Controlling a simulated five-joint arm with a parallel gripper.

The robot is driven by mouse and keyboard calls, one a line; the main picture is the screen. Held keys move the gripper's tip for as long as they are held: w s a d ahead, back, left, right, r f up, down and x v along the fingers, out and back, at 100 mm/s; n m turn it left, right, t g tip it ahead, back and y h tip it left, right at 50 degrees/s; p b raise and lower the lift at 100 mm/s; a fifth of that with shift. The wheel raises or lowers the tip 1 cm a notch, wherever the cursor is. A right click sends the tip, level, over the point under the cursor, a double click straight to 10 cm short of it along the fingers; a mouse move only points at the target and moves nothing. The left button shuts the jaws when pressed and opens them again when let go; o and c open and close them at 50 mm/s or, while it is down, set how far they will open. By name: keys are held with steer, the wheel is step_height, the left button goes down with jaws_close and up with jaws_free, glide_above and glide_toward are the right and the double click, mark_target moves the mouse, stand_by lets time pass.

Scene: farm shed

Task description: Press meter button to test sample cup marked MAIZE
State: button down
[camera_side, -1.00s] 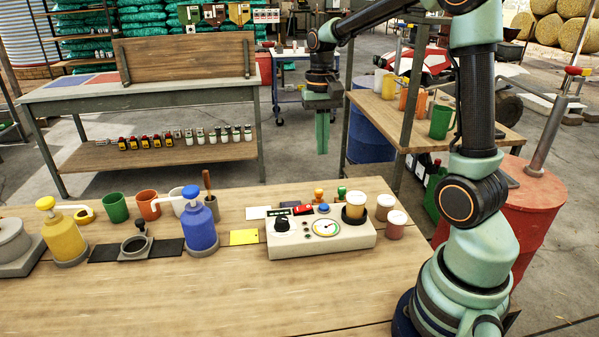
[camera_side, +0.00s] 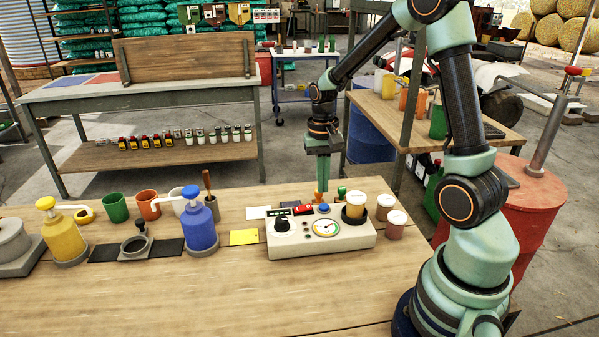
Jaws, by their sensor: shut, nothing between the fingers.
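The cream meter (camera_side: 345,240) stands on the wooden bench with a round dial (camera_side: 326,228), a black knob (camera_side: 282,224), a red switch (camera_side: 303,210) and a blue button (camera_side: 324,208) on top. I cannot read MAIZE on either. My gripper (camera_side: 322,188) is shut and empty, pointing down. In the picture its tips overlap a small orange-topped item (camera_side: 319,197) behind the meter, above the blue button; I cannot tell whether they touch it.
A small green-topped item (camera_side: 341,193) stands behind the meter. Left of it are a yellow card (camera_side: 244,237), a blue pump bottle (camera_side: 200,230), a yellow pump bottle (camera_side: 63,236), and green (camera_side: 114,208) and orange (camera_side: 148,205) cups. The bench front (camera_side: 200,290) is clear.

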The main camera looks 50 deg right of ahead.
mark_target(324, 206)
steer(key=shift+s+f, duration=0.15)
steer(key=shift+f, duration=1.75)
steer(key=shift+f, duration=0.1)
steer(key=shift+s+f, duration=0.1)
steer(key=shift+f, duration=0.85)
step_height(324, 206, up, 15)
steer(key=w, duration=0.1)
steer(key=shift+w+r, duration=0.2)
steer(key=shift+w, duration=0.05)
steer(key=s+a+r+n+t, duration=0.2)
steer(key=s+a+n+t, duration=0.1)
steer(key=a, duration=0.4)
steer(key=s+a+r+n+t, duration=0.3)
steer(key=s+a+n, duration=0.1)
steer(key=a+n, duration=0.2)
steer(key=shift+s+a, duration=0.15)
steer(key=shift+a, duration=0.3)
